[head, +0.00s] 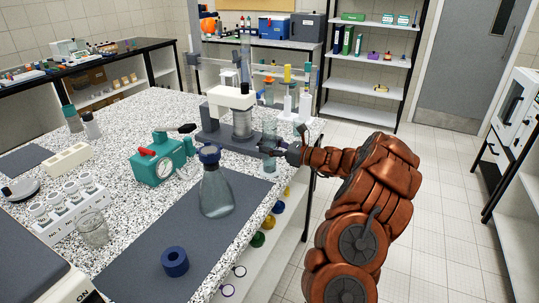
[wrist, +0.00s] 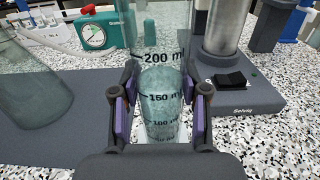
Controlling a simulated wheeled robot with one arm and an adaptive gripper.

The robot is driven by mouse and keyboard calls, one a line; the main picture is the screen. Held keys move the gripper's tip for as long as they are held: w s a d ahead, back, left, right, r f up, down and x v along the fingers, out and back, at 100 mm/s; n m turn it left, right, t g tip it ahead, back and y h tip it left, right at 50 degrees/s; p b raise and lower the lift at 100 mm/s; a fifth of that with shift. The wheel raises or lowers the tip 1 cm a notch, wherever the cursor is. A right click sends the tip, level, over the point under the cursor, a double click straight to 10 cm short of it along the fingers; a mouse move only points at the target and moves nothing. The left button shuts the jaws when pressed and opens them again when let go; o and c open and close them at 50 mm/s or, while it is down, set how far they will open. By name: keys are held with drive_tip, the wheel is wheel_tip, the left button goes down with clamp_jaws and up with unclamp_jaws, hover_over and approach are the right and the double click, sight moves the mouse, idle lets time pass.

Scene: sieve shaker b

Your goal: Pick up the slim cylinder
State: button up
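The slim cylinder (head: 270,128) is a tall clear glass measuring cylinder standing upright on the speckled bench, right of the sieve shaker. In the wrist view the cylinder (wrist: 160,38) shows dark volume marks, with 200 ml and 150 ml readable, and a pale blue-green content lower down. My gripper (head: 272,148) is at its side, around the middle of its height. In the wrist view the purple-padded fingers of my gripper (wrist: 160,112) are on both sides of the cylinder. I cannot tell whether the pads press on the glass. The cylinder's base is partly hidden.
The sieve shaker (head: 240,97) stands close beside the cylinder; its grey base (wrist: 245,98) is near my right finger. A flask (head: 215,190) stands on a dark mat at the front left.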

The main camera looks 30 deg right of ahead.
clamp_jaws()
drive_tip(key=shift+r, duration=0.25)
